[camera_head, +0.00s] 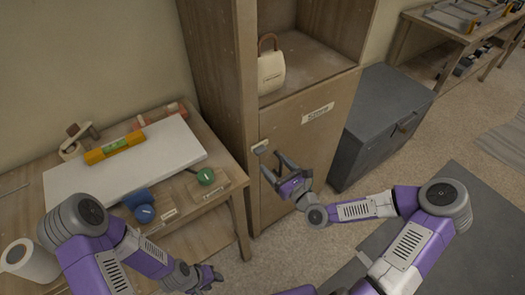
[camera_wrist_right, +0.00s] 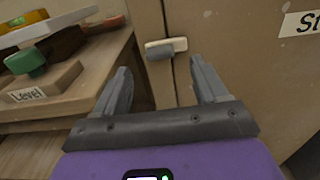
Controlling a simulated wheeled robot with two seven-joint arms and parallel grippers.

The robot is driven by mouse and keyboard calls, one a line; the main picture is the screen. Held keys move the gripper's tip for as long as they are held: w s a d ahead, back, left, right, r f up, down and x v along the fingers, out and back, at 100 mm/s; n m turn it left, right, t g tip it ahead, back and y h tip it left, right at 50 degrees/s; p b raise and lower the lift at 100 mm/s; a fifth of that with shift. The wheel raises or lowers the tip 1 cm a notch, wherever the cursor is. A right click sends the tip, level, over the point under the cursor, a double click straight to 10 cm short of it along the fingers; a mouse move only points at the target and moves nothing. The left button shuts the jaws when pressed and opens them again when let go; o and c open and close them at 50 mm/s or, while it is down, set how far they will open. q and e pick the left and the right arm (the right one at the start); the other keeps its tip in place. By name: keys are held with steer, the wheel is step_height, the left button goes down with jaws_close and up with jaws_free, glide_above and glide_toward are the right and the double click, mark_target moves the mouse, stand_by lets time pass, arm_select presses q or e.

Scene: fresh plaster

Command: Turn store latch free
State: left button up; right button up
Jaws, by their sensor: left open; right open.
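The store latch (camera_head: 260,147) is a small pale plate with a grey turning piece on the left edge of the wooden store door (camera_head: 300,140). My right gripper (camera_head: 275,165) is open and empty just in front of and below the latch. In the right wrist view the latch lies beyond and between the two fingertips (camera_wrist_right: 160,78), apart from them. My left gripper (camera_head: 212,276) is open, low in front of the workbench and away from the latch.
A workbench (camera_head: 225,165) at left bears a white board (camera_head: 165,150), a yellow level (camera_head: 115,147), a blue knob (camera_head: 145,212) and a green knob (camera_head: 206,176) on a wooden base. A cream bag (camera_head: 271,72) stands in the open shelf above the door. A grey cabinet (camera_head: 385,110) stands right.

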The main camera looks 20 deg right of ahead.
mark_target(262, 152)
steer(key=b+x, duration=0.1)
steer(key=x, duration=0.6)
steer(key=shift+f, duration=0.1)
steer(key=shift+s, duration=0.1)
steer(key=shift+c, duration=0.4)
steer(key=c, duration=1)
